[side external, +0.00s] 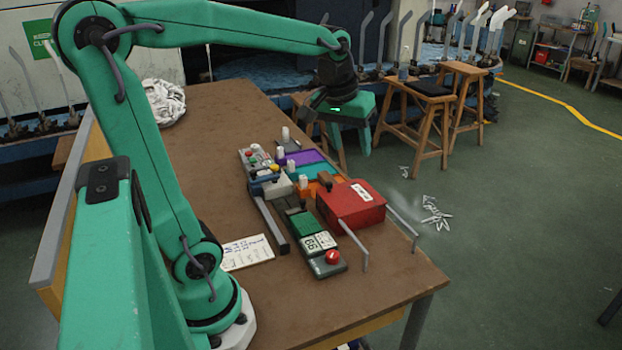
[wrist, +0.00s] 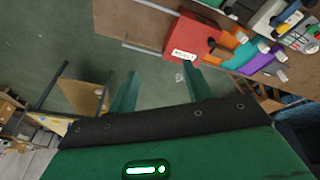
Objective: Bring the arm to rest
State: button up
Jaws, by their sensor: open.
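My gripper (side external: 354,152) hangs with its two green fingers pointing down, past the far right edge of the table in the side view. Its fingers are spread apart. In the wrist view my gripper (wrist: 160,72) shows only green floor between the fingers, so it is open and empty. My arm is raised, with the forearm reaching to the right over the table's far side. The fingers touch nothing that I can make out.
The brown table (side external: 205,165) carries a red box (side external: 352,204), a control panel (side external: 260,158), a paper note (side external: 247,252) and a white cloth pile (side external: 165,102). Wooden stools (side external: 412,104) stand close beyond my gripper. White pieces (side external: 435,213) lie on the floor.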

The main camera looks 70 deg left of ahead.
jog(key=s+d+f+m+t, duration=0.2)
jog(key=s+d+m, duration=0.4)
jog(key=s, duration=0.5)
jog(key=shift+s+d+f+h, duration=0.15)
jog(key=shift+d+f+h, duration=0.3)
jog(key=shift+d, duration=0.85)
jog(key=shift+c, duration=0.4)
